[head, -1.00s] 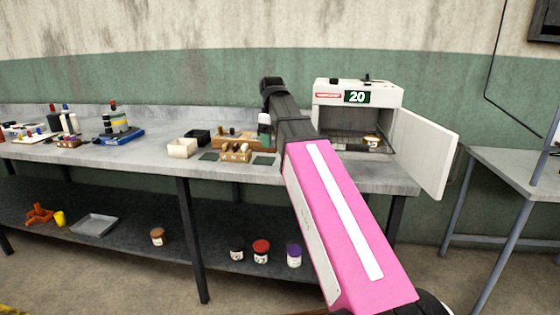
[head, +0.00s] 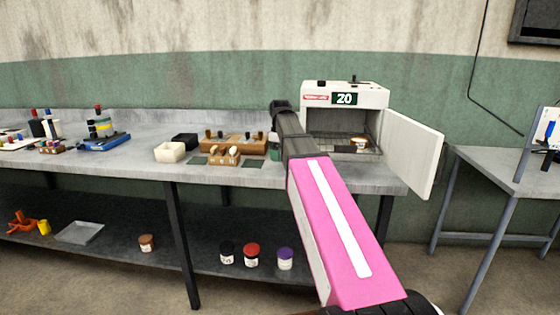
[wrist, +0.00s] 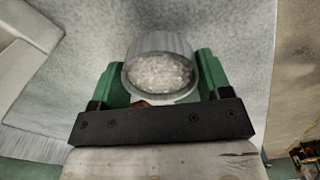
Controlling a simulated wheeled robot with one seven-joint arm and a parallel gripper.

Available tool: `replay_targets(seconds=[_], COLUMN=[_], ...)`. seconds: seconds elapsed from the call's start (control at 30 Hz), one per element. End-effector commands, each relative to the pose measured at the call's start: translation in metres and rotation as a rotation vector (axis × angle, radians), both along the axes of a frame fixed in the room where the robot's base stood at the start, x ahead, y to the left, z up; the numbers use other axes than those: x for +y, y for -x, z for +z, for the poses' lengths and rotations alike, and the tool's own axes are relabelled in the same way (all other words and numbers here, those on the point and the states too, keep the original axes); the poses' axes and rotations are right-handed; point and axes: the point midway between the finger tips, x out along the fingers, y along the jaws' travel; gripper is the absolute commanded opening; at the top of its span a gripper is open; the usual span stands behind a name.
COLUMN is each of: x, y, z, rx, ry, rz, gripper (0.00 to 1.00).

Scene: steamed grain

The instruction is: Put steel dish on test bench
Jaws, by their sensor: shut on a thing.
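The steel dish (wrist: 158,43) is a round, ribbed grey cup filled with pale grain, seen in the wrist view. My gripper (wrist: 161,76) is shut on it, with a green finger on each side of its wall. A pale grey surface lies below the dish in the wrist view; I cannot tell whether the dish touches it. In the head view my arm hides the dish and most of the gripper. The long grey bench (head: 130,160) runs along the wall, and my arm reaches over its right part.
A white oven (head: 345,98) reading 20 stands at the bench's right end, its door (head: 412,155) open and a small jar (head: 360,144) inside. Wooden racks (head: 224,155), a white box (head: 169,152) and a black box (head: 184,141) stand left of my arm. Another table (head: 490,165) is at right.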

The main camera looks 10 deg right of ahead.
Motion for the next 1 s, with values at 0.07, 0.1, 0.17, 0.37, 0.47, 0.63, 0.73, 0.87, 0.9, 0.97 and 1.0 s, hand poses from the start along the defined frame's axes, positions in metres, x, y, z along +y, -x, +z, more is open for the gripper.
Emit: replay_targets(seconds=[0.07, 0.1, 0.17, 0.37, 0.47, 0.63, 0.73, 0.87, 0.9, 0.97, 1.0], x=[0.000, 0.000, 0.000, 0.000, 0.000, 0.000, 0.000, 0.000, 0.000, 0.000, 0.000], y=[0.001, 0.001, 0.001, 0.000, 0.000, 0.000, 0.000, 0.000, 0.000, 0.000, 0.000], z=[-0.013, -0.018, -0.024, -0.027, -0.027, -0.030, -0.030, -0.030, -0.030, -0.029, -0.028], rx=[0.001, 0.001, 0.001, -0.001, 0.000, 0.000, 0.000, 0.000, 0.000, 0.000, 0.000], ry=[0.000, 0.000, 0.000, 0.000, 0.000, 0.000, 0.000, 0.000, 0.000, 0.000, 0.000], rz=[0.000, 0.000, 0.000, 0.000, 0.000, 0.000, 0.000, 0.000, 0.000, 0.000, 0.000], gripper=[0.47, 0.47, 0.47, 0.47, 0.47, 0.87, 0.97, 0.97, 0.97, 0.97, 0.97])
